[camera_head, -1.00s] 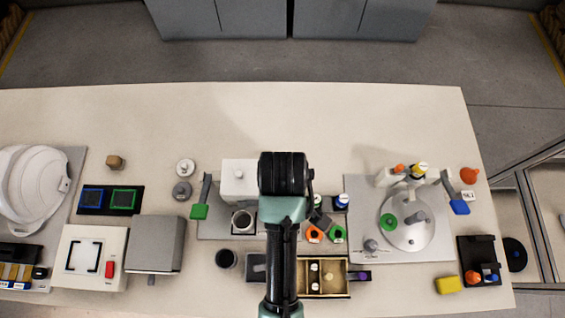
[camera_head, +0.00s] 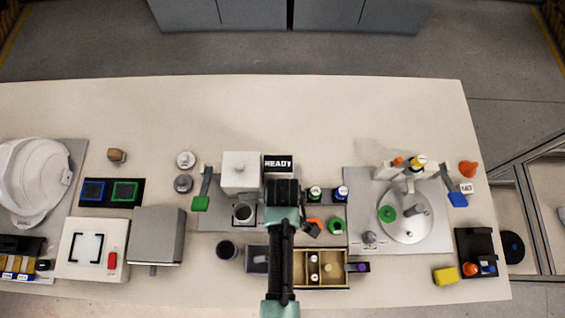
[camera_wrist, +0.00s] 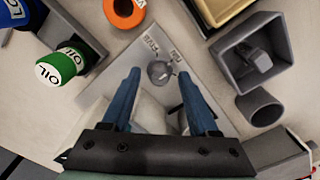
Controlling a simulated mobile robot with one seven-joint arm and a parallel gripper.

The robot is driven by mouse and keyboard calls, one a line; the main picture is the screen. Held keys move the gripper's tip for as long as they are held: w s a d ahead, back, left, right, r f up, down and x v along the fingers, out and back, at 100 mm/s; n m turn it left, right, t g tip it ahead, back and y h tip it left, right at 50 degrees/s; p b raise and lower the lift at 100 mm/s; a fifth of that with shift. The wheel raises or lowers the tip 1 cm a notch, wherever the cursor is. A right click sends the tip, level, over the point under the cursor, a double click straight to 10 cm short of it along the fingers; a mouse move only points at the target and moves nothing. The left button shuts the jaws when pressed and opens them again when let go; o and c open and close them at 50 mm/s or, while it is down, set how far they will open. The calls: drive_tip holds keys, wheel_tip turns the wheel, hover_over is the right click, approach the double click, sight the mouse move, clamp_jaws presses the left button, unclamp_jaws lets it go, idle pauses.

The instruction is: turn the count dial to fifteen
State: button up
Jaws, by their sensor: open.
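A small round grey knob (camera_wrist: 160,72) with a pointer sits on a light grey plate (camera_wrist: 128,62) in the wrist view, with small printed labels beside it. It looks like the count dial, but its setting is too small to read. My gripper (camera_wrist: 159,76) is open, its two blue fingers on either side of the knob in the picture; I cannot tell whether they touch it. In the head view my arm hides this knob and the fingers. Another grey knob (camera_head: 369,237) stands on the right-hand plate (camera_head: 435,243).
A READY display (camera_head: 278,163) and a white box (camera_head: 240,172) stand behind my arm. A green-capped OIL bottle (camera_wrist: 60,65) and an orange ring (camera_wrist: 124,12) are close to my gripper. A grey open box (camera_wrist: 250,58) and dark cup (camera_wrist: 260,108) are at the right.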

drive_tip(key=shift+f, duration=0.1)
clamp_jaws()
idle(0.3)
drive_tip(key=shift+m, duration=0.4)
drive_tip(key=m+p, duration=0.2)
drive_tip(key=m, duration=0.2)
drive_tip(key=shift+m+p, duration=0.3)
drive_tip(key=shift+m, duration=0.1)
drive_tip(key=m+p, duration=0.1)
drive_tip(key=m, duration=0.5)
drive_tip(key=shift+p, duration=0.35)
drive_tip(key=shift+m, duration=0.3)
